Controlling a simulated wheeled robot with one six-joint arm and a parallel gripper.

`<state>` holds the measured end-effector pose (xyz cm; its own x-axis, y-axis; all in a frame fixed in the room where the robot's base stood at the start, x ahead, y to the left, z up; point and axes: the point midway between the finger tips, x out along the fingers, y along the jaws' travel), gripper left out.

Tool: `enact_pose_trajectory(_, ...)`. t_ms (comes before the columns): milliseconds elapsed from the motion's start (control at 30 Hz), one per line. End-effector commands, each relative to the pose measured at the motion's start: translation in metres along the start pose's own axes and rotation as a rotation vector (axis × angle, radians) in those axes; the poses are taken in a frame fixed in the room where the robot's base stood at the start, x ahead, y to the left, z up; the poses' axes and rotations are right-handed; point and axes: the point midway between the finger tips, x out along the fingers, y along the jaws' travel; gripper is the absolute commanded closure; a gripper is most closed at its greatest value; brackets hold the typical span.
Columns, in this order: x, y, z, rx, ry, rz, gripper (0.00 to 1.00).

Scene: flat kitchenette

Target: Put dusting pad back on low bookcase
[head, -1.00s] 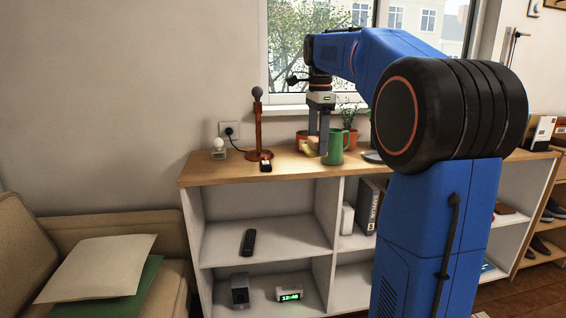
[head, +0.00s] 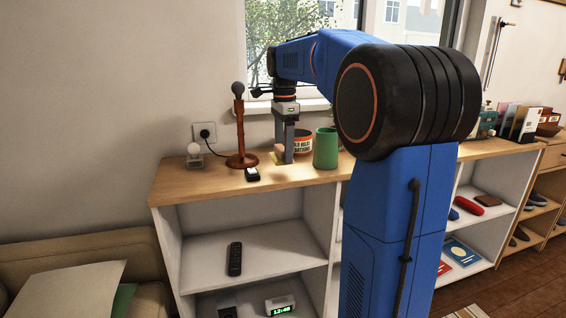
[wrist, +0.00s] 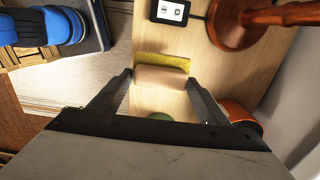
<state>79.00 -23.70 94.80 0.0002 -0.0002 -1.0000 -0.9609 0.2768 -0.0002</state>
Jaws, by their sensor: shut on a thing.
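The dusting pad shows in the wrist view as a beige block with a yellow fuzzy edge (wrist: 162,76), between my fingers. My gripper (head: 288,158) points down over the wooden top of the low bookcase (head: 200,187) and is shut on the pad. It also shows in the wrist view (wrist: 160,82). The pad is at or just above the top; I cannot tell whether it touches.
A green mug (head: 326,148) stands close right of my gripper, with a labelled orange pot (head: 303,142) behind. To the left are a brown stand (head: 240,135), a small black device (head: 252,174) and a small lamp (head: 195,156). The top's front left is clear.

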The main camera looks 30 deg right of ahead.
Motion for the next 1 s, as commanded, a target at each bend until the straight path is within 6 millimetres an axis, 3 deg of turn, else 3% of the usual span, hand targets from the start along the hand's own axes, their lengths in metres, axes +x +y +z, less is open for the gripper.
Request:
enact_pose_trajectory(400, 0.042, 0.001, 0.0, 0.0, 0.0, 0.002, 0.51)
enact_pose_trajectory(800, 0.047, 0.0, 0.0, 0.0, 0.0, 0.001, 0.51)
enact_pose_trajectory(833, 0.046, 0.0, 0.0, 0.0, 0.0, 0.0, 0.23)
enact_pose_trajectory(867, 0.046, 0.0, 0.0, 0.0, 0.0, 0.0, 0.16)
enact_pose_trajectory(900, 0.046, 0.0, 0.0, 0.0, 0.0, 0.0, 0.12)
enact_pose_trajectory(1000, 0.046, 0.0, 0.0, 0.0, 0.0, 0.0, 0.12)
